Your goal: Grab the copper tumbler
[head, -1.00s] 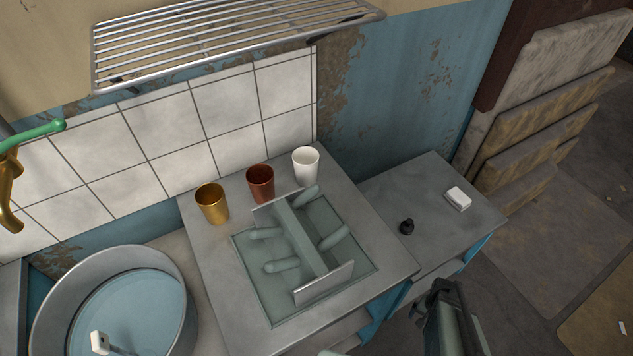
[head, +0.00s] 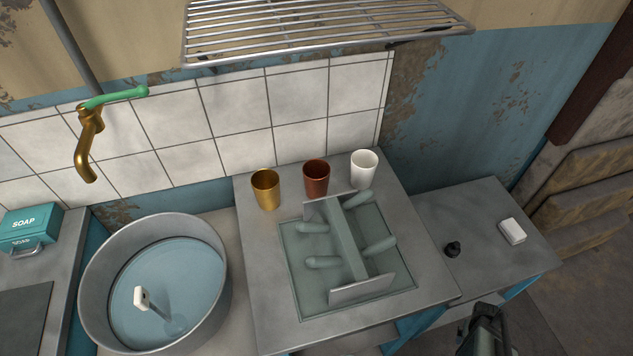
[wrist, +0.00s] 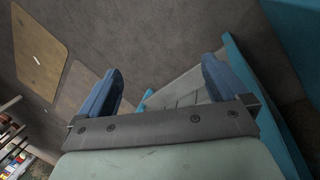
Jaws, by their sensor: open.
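The copper tumbler (head: 316,180) is reddish-brown and stands upright on the grey counter by the tiled wall, in the middle of a row of cups. A gold tumbler (head: 266,190) stands to its left and a white cup (head: 364,169) to its right, both apart from it. My gripper (wrist: 158,88) shows in the wrist view with its two blue fingers spread wide and nothing between them. It faces the floor and a blue-edged counter side, and no tumbler is in that view. Part of my arm shows at the lower right of the head view, well away from the cups.
A grey-green fixture with pegs (head: 346,245) stands close in front of the cups. A round metal basin of water (head: 95,262) is at left, below a brass tap (head: 86,150). A wire rack (head: 320,32) hangs above.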

